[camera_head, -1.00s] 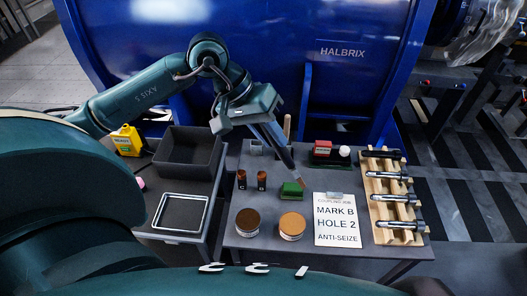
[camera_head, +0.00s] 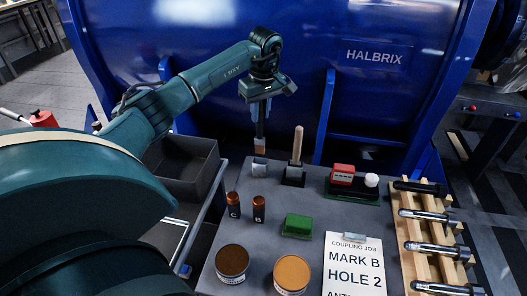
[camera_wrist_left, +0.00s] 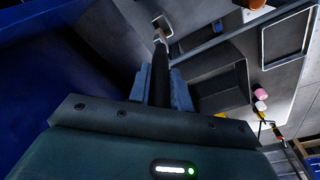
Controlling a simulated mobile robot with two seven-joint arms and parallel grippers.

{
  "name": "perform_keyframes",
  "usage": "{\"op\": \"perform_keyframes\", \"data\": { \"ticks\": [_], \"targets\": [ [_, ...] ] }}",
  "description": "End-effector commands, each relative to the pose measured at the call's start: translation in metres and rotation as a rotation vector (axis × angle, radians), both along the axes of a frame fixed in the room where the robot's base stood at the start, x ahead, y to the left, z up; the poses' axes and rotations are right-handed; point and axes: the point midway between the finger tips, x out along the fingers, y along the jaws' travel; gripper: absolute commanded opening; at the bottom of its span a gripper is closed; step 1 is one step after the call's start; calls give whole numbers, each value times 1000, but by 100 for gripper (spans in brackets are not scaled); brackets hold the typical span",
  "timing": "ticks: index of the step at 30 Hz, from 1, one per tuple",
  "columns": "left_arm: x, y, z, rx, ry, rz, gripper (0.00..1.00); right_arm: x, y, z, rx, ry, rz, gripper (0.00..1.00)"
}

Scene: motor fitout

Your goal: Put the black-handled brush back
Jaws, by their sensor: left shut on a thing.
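My left gripper (camera_head: 262,108) hangs fingers-down at the back of the grey bench and is shut on the black-handled brush (camera_head: 260,144). The brush is about upright, with its lower end directly over or at the small grey holder (camera_head: 259,168); I cannot tell whether it has entered. In the left wrist view the dark handle (camera_wrist_left: 160,80) runs out between the bluish fingers, and the brush's far end is small. A second holder to the right carries a wooden-handled tool (camera_head: 297,146). My right gripper is out of view.
Two small brown bottles (camera_head: 258,208), a green block (camera_head: 297,226) and two round tins (camera_head: 291,273) stand in front. A red block (camera_head: 343,173) is to the right, beside the wooden rack (camera_head: 408,228). The blue machine (camera_head: 330,60) rises close behind. A dark bin (camera_head: 180,165) is left.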

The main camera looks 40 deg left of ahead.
Motion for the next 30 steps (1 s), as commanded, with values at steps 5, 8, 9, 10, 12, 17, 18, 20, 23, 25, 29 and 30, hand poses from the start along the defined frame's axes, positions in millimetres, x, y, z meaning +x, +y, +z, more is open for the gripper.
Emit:
{"op": "perform_keyframes", "data": {
  "ticks": [5, 8, 9, 10, 12, 17, 18, 20, 23, 25, 29, 30],
  "targets": [
    [-1, -1, -36, -2, 4, -1, 0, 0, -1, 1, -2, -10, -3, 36],
    [0, -1, -45, -3, 1, -2, 0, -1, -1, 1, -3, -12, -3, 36],
    [0, -1, -47, -3, 1, -2, 0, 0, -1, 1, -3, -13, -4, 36],
    [0, -1, -49, -3, 1, -2, 0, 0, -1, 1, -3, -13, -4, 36],
    [-1, -1, -56, -3, 1, -2, 0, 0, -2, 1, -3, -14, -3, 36],
    [-1, -2, -79, -3, 3, -4, 0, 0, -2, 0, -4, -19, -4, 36],
    [-1, -1, -83, -3, 1, -4, 0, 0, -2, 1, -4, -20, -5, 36],
    [-1, -1, -86, -2, 1, -3, 0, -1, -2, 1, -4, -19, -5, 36],
    [0, 0, -85, -1, 0, -3, 0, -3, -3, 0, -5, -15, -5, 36],
    [0, 0, -85, -1, 0, -3, 0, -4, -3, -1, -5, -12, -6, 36],
    [0, 0, -88, -1, 0, -3, 0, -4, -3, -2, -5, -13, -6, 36],
    [0, 0, -88, -1, 0, -3, 23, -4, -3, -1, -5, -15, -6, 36]
  ]
}}
